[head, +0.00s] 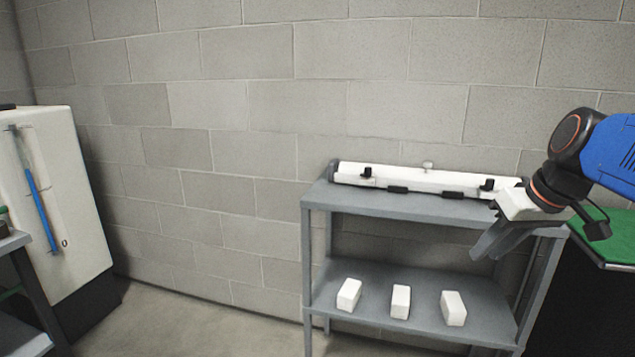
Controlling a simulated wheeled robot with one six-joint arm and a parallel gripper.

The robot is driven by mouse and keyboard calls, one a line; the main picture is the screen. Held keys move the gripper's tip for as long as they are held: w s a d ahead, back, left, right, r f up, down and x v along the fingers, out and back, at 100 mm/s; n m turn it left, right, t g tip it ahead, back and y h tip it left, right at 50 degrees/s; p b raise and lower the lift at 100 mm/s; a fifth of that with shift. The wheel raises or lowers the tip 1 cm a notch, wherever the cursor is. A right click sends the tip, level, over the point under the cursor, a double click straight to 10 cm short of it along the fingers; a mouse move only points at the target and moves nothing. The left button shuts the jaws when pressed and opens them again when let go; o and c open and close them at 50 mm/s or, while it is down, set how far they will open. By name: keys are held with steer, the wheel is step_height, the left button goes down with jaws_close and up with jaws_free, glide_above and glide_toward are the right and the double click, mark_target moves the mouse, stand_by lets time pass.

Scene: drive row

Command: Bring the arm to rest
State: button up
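My arm reaches in from the right edge, with a blue link, dark joints and orange rings. It ends in my gripper (484,252), which has a white body and grey fingers pointing down and to the left. The gripper is in front of the right end of a grey two-level shelf (405,210). Nothing shows held in the fingers. They overlap in this view, so I cannot tell whether they are open or shut.
A long white bar with black fittings (420,181) lies on the top shelf, its right end partly behind my gripper. Three white blocks (349,294) (400,301) (453,308) stand on the lower shelf. A white cabinet (72,200) stands left. A green-topped surface (612,238) is at right.

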steer(key=s+a+f+m+h, duration=0.1)
steer(key=s+a+f, duration=0.3)
steer(key=s+f, duration=0.9)
step_height(320, 180, down, 3)
steer(key=shift+s+a+r+m+h, duration=0.2)
steer(key=shift+s+m+h, duration=0.1)
steer(key=shift+h, duration=0.1)
steer(key=shift+o, duration=0.2)
